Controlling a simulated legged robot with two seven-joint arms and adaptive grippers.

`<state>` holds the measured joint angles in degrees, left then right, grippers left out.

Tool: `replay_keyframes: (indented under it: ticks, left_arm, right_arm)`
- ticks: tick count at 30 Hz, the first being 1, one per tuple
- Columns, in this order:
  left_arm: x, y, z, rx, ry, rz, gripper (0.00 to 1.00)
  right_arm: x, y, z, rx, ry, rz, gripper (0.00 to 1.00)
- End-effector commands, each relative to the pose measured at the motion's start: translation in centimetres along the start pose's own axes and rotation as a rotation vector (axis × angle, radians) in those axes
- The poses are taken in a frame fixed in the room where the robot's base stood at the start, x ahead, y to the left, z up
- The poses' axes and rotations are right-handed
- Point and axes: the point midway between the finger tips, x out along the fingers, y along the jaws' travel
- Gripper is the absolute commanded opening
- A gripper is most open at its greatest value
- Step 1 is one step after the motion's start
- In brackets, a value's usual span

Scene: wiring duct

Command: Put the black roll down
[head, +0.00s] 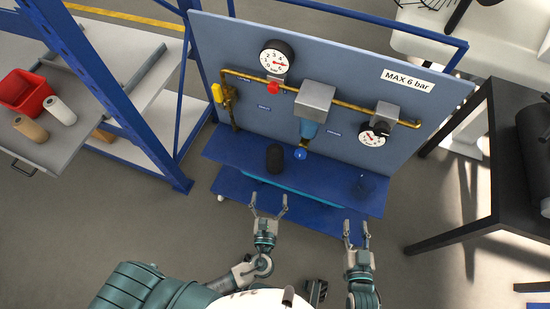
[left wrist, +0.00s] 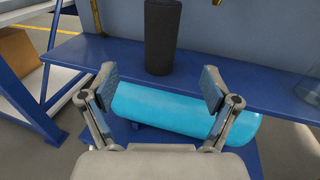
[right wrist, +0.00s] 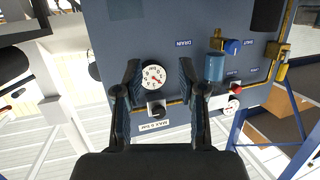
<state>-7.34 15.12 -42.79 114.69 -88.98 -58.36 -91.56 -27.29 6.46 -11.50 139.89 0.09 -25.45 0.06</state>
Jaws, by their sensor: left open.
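The black roll (head: 274,158) stands upright on the blue shelf (head: 325,185) below the gauge panel. It also shows upright on the shelf in the left wrist view (left wrist: 161,38). My left gripper (head: 269,204) is open and empty in front of the shelf, apart from the roll; its spread fingers also show in the left wrist view (left wrist: 160,90). My right gripper (head: 357,228) is open and empty in front of the shelf's right part. Its two parted fingers show in the right wrist view (right wrist: 158,85).
A light-blue cylinder (left wrist: 185,108) lies under the shelf edge. The panel (head: 350,85) carries gauges, brass pipe and a blue-bowled filter (head: 309,128). A blue frame post (head: 110,90) and a bench with a red bin (head: 25,90) stand left. A dark table (head: 485,170) stands right.

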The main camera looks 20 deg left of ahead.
Motion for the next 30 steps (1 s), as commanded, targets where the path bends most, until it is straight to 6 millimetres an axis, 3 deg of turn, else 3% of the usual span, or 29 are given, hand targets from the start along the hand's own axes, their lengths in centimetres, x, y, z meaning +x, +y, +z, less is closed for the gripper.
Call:
replay_keyframes:
  ticks: [5,15,23,30]
  left_arm:
    - [2.7,-0.1,0.4,0.025,-0.020,-0.004,0.88]
    - [10.3,-0.1,0.3,0.021,-0.015,-0.003,0.88]
    - [12.5,-0.2,0.6,0.021,-0.016,-0.004,0.88]
    - [16.1,-0.1,0.7,0.022,-0.014,-0.004,0.88]
  right_arm:
    - [0.2,-0.3,-1.3,0.003,0.084,-0.006,0.40]
    - [0.0,-0.9,-4.7,0.014,0.334,-0.019,0.40]
    - [-0.4,-1.0,-6.0,0.021,0.431,-0.024,0.40]
    - [-1.7,-1.4,-8.0,0.034,0.621,-0.032,0.40]
